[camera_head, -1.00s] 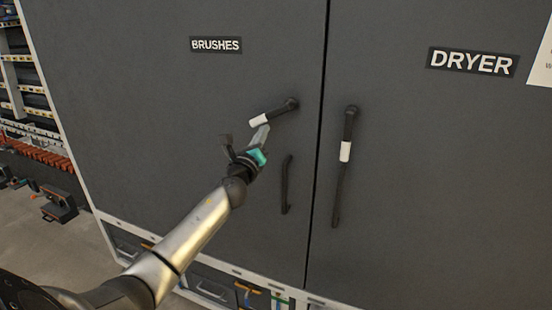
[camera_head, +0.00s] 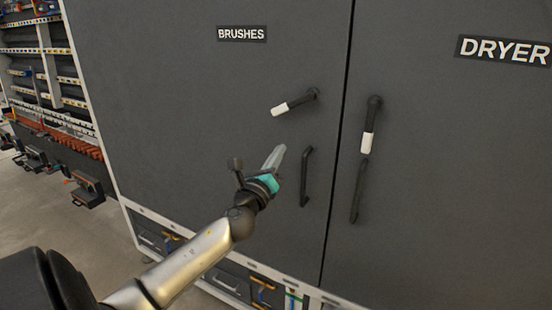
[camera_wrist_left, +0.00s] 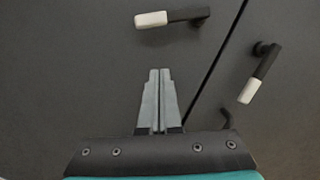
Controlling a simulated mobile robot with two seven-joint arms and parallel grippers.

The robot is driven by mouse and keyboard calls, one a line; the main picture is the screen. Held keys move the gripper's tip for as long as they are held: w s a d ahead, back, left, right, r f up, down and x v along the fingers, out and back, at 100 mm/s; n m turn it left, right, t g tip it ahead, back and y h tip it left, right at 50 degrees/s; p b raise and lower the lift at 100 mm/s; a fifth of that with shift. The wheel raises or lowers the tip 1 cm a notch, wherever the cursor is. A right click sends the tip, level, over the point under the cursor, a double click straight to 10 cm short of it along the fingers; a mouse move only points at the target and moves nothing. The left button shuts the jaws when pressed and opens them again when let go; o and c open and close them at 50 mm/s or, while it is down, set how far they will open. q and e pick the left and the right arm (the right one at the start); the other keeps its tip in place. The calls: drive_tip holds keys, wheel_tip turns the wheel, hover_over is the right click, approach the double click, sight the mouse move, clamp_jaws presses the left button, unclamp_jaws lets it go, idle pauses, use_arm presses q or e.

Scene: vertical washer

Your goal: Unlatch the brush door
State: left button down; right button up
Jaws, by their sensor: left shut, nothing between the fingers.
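The brush door (camera_head: 170,110) is a dark grey panel with a BRUSHES label (camera_head: 241,34). Its latch handle (camera_head: 294,102), black with a white tip, is tilted, with the tip at the lower left of its pivot. In the left wrist view the latch handle (camera_wrist_left: 172,18) lies near horizontal, above the fingertips. My left gripper (camera_head: 275,156) is shut and empty, below the latch and apart from it. It also shows in the left wrist view (camera_wrist_left: 158,72), fingers together. A black pull bar (camera_head: 306,177) is just right of the gripper. My right gripper is out of view.
The dryer door (camera_head: 450,180) on the right has its own white-tipped latch handle (camera_head: 370,125), hanging near vertical, and a pull bar (camera_head: 358,191). Shelving (camera_head: 45,75) stands at the left. Drawers (camera_head: 225,283) run below the doors.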

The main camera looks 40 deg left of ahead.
use_arm(q)
drive_tip(key=shift+s+d+f, duration=0.1)
drive_tip(key=shift+s+d, duration=0.15)
drive_tip(key=shift+s, duration=0.35)
